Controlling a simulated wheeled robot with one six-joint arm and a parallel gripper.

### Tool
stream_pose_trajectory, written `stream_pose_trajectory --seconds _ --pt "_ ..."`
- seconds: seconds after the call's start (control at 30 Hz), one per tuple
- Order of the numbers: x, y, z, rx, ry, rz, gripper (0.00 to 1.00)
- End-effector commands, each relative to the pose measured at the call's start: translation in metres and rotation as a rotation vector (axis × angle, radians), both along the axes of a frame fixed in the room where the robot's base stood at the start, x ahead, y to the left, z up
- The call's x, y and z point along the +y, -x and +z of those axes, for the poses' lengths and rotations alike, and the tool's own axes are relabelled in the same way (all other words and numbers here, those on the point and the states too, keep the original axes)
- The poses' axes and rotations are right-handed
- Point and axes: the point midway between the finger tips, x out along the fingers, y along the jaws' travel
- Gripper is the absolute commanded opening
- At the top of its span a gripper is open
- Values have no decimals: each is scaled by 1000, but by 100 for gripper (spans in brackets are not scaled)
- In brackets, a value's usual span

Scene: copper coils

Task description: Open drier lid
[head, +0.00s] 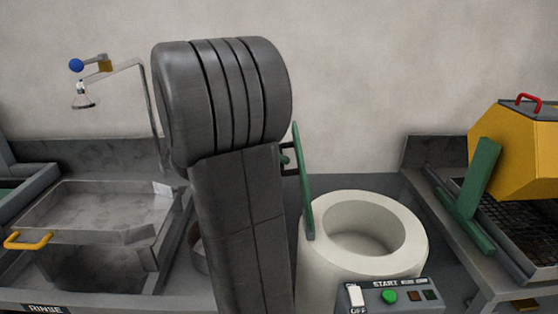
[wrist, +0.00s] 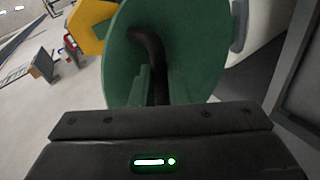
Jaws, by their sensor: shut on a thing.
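The drier (head: 345,260) is a cream, round tub with its top opening uncovered. Its green lid (head: 305,190) stands nearly upright, edge-on, at the left side of the rim. In the wrist view the round lid (wrist: 195,50) fills the upper middle, with a dark curved handle (wrist: 150,48) on its face. My gripper (wrist: 160,105) is at this handle and shut on it. The fingertips are not clearly visible, and my arm hides most of the gripper in the head view.
A control box (head: 388,296) with a green button is at the drier's front. A metal rinse sink (head: 100,215) with a yellow handle is on the left. A yellow barrel (head: 515,145) stands on the right bench. The space above the drier opening is clear.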

Motion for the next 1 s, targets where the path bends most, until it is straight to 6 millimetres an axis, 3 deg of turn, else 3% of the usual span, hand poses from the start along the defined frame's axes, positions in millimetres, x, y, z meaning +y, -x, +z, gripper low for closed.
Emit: stream_pose_trajectory --seconds 0.03,0.47,0.5,0.57,0.87,1.0 --pt "0 1 -10 14 -7 -2 0" --pt "0 1 -10 14 -7 -2 0" --pt "0 1 -10 14 -7 -1 22" --pt "0 1 -9 14 -6 -2 34" --pt "2 1 -5 7 -5 0 36" --pt "12 2 1 5 -5 4 36"
